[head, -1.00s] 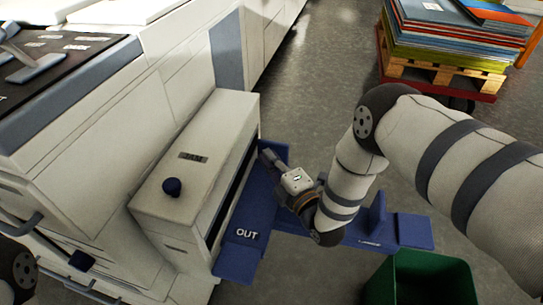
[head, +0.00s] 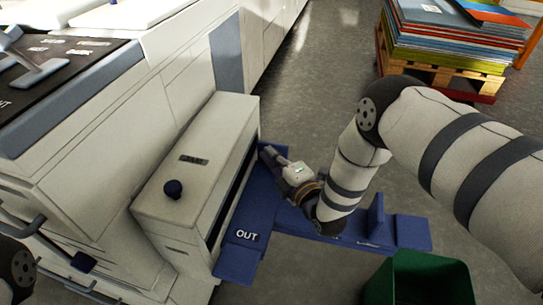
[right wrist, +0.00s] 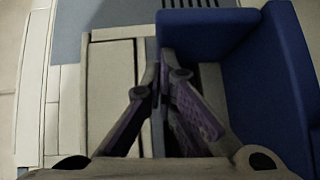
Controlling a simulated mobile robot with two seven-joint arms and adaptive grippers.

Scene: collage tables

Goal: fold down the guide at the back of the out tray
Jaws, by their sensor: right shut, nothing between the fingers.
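The blue out tray (head: 228,266), marked OUT, sticks out from the side of the cream machine. A blue fin (head: 376,212) stands upright on its long arm towards the right. In the right wrist view a blue plate (right wrist: 285,75) stands at the right beside a flat blue surface (right wrist: 205,38); I cannot tell which part is the guide. My right gripper (head: 268,154) is shut and empty over the far end of the tray, close to the machine. Its fingertips also show in the right wrist view (right wrist: 161,72), left of the blue plate. My left gripper is out of view.
The cream box-like unit (head: 195,175) with a dark knob (head: 173,189) stands left of the tray. A green bin (head: 420,280) stands at the bottom right. A pallet of coloured sheets (head: 450,45) is at the back right. Grey floor is free between.

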